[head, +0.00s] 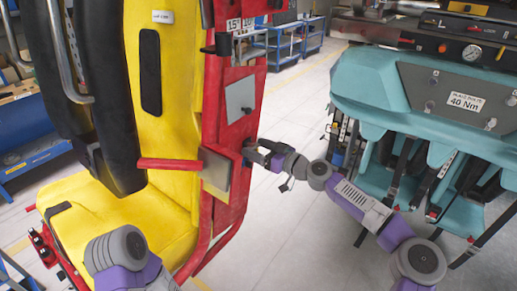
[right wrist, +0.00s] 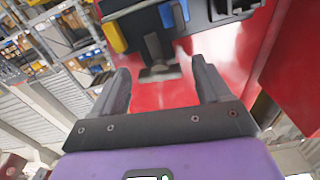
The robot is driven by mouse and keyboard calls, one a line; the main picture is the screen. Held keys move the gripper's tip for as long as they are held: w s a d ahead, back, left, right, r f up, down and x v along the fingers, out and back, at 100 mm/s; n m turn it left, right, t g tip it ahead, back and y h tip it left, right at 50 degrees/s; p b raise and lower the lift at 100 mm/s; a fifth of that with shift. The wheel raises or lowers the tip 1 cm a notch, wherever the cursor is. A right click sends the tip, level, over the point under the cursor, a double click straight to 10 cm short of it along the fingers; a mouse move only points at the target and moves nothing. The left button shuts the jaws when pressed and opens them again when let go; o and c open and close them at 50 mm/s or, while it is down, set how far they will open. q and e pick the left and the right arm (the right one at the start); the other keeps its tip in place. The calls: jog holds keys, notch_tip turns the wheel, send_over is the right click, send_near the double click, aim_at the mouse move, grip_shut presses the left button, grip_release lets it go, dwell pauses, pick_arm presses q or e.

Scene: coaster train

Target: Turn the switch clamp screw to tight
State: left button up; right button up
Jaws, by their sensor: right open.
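My right gripper (head: 254,152) reaches the side of the red and yellow coaster seat frame (head: 238,190) from the right in the head view. In the right wrist view its two fingers (right wrist: 160,80) stand apart with nothing gripped. A dark T-shaped piece (right wrist: 158,73), which looks like the clamp screw's handle, shows ahead between the fingertips; I cannot tell if they touch it. A blue part (right wrist: 172,14) and a yellow part (right wrist: 113,37) sit just above it, before a red panel. My gripper hides this spot in the head view. My left gripper is out of view.
A red padded bar (head: 168,164) sticks out from the frame's left side. A teal seat unit (head: 370,90) with a 40 Nm label (head: 465,101) stands at right. Blue carts (head: 285,42) stand behind. Pale floor (head: 290,110) is open between the two units.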

jog(key=shift+c, duration=0.2)
jog(key=c, duration=1)
